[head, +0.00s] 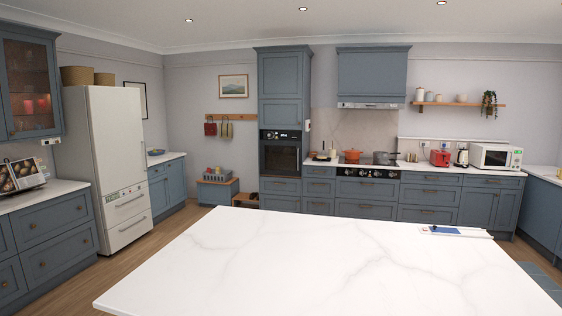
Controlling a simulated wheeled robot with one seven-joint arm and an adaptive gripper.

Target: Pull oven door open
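The oven (281,134) is built into a tall blue cabinet (282,85) on the far wall. Its door (281,158) has a dark glass front and looks shut. My gripper is not in view.
A large white marble-topped island (310,255) fills the foreground between me and the oven. Wooden floor (160,238) shows to its left.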

